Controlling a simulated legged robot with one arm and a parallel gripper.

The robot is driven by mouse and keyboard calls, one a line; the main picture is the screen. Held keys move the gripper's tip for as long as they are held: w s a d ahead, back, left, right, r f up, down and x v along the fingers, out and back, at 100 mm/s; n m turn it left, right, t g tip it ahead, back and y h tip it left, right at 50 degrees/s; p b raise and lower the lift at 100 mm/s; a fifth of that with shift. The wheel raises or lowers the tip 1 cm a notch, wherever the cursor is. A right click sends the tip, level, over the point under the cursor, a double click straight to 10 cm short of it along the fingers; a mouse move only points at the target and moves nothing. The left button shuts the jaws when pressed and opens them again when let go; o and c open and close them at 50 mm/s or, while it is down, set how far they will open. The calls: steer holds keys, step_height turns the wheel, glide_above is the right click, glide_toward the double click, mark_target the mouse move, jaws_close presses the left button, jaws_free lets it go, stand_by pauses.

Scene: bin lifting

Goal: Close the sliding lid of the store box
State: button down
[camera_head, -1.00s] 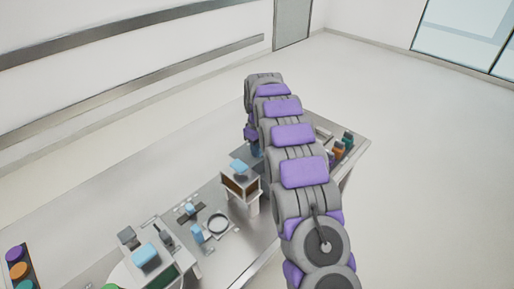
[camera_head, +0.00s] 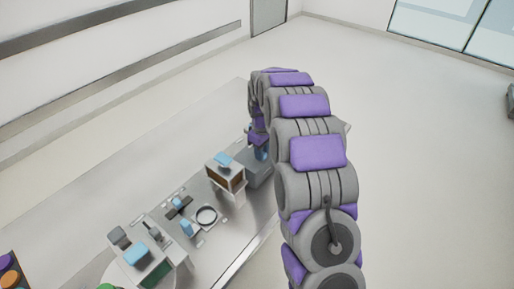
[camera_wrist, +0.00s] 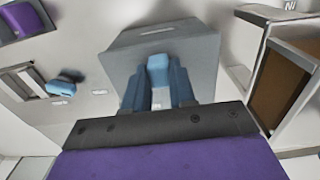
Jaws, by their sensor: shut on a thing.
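A grey box (camera_head: 259,174), which looks like the store box, stands on the bench, partly behind my arm in the head view. In the wrist view its flat grey lid (camera_wrist: 188,47) fills the top middle, with a narrow slot-like mark near its far edge. A light blue handle (camera_wrist: 158,62) stands on the lid. My gripper (camera_wrist: 158,75) is shut on this handle, with one blue finger on either side. In the head view my gripper (camera_head: 260,152) is small and mostly hidden by my arm. How far the lid covers the box cannot be told.
A white stand with a brown panel (camera_head: 232,182) is close left of the box; it also shows at right in the wrist view (camera_wrist: 280,88). A ring (camera_head: 206,215), a blue bottle (camera_head: 187,229) and a white device (camera_head: 150,262) occupy the nearer bench.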

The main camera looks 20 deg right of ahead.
steer(key=shift+s+d, duration=0.1)
steer(key=c, duration=1.1)
jaws_free()
steer(key=shift+s+d, duration=0.1)
steer(key=shift+s, duration=0.05)
steer(key=shift+o, duration=0.9)
steer(key=shift+d, duration=0.1)
steer(key=shift+r, duration=0.5)
step_height(320, 180, up, 16)
steer(key=p, duration=0.3)
steer(key=shift+r, duration=0.1)
